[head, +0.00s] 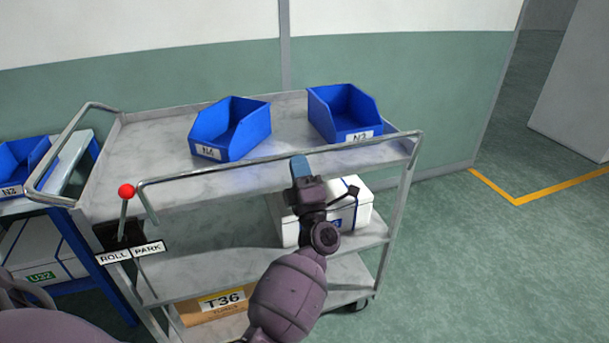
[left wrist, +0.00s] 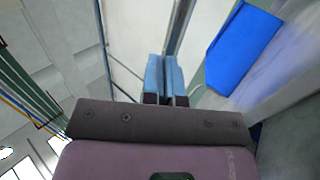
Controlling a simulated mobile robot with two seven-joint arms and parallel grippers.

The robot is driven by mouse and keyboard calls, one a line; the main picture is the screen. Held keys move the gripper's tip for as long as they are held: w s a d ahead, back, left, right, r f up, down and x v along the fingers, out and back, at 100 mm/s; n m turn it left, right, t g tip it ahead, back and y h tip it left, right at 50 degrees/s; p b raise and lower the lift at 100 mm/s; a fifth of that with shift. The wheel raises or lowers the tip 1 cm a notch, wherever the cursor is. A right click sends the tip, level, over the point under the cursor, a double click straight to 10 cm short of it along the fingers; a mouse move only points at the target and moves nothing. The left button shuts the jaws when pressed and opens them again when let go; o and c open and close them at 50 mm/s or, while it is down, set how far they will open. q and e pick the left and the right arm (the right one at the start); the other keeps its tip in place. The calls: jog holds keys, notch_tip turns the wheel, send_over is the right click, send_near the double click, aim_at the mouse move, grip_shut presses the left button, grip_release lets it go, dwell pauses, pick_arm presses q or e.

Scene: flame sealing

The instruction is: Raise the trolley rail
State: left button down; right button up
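The trolley (head: 150,150) is a grey metal cart. Its rail (head: 220,172) is a thin grey bar along the near side, level with the top shelf or a little above it. My left gripper (head: 299,168) has its blue fingertips at the middle of the rail, overlapping it in the head view. In the left wrist view the gripper's two blue fingers (left wrist: 164,78) stand close together with a narrow gap. I cannot see whether the rail lies between them. My right gripper is out of view.
A red-knobbed lever (head: 126,191) stands by the ROLL/PARK plate (head: 131,253) at the rail's left end. Two blue bins (head: 230,128) (head: 343,113) sit on the top shelf. A white box (head: 355,208) and a T36 carton (head: 215,308) are below. Floor is clear to the right.

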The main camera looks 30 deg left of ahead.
aim_at(295, 152)
pick_arm(q)
jog(key=shift+w+a+r+g+h+p, duration=0.2)
jog(key=shift+w+a+r+p, duration=0.15)
jog(key=shift+a, duration=0.2)
jog(key=shift+w+a+r+g+h+p, duration=0.1)
jog(key=shift+w+a+r+h+p, duration=0.15)
jog(key=shift+w+a, duration=0.2)
jog(key=shift+a+r, duration=0.1)
jog(key=shift+r, duration=0.1)
